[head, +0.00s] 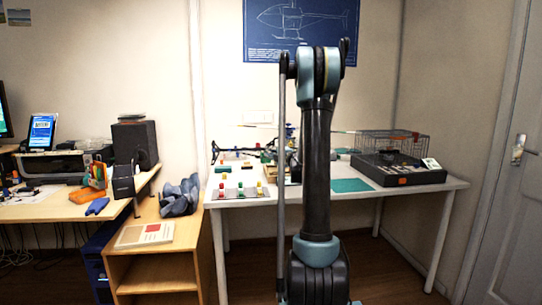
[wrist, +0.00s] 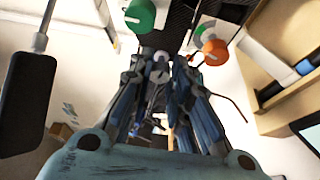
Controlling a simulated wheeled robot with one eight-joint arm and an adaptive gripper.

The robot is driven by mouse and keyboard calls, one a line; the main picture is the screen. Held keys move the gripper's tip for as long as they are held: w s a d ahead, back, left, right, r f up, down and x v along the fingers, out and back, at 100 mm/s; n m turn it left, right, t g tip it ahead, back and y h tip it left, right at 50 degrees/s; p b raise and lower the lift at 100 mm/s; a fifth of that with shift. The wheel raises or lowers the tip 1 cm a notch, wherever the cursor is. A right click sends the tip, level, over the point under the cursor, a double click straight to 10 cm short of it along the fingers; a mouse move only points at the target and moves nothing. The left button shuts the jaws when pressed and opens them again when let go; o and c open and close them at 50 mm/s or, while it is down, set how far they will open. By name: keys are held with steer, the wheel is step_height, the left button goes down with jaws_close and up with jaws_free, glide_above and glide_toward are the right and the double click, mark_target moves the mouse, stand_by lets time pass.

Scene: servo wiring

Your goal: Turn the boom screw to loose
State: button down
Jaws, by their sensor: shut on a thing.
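In the wrist view my gripper (wrist: 160,74) is shut on a small round grey screw head or knob (wrist: 160,71), which appears to be the boom screw. Its slot or pointer direction is too small to tell. A green knob (wrist: 140,15) sits beyond the fingertips, and an orange knob (wrist: 215,49) lies to their right. In the head view the model helicopter (head: 236,127) on the white table is partly hidden behind my arm, and my gripper is hidden too.
The white table (head: 445,184) also holds a wire basket on a black case (head: 398,168) at the right and a teal mat (head: 352,185). Small coloured parts (head: 238,190) lie at the table's left. A wooden shelf (head: 160,262) and a desk stand further left.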

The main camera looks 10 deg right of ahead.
steer(key=shift+s+f, duration=0.1)
steer(key=c, duration=1.5)
jaws_free()
steer(key=shift+o, duration=0.2)
steer(key=v, duration=1.1)
steer(key=shift+s, duration=0.35)
steer(key=shift+d+f, duration=0.1)
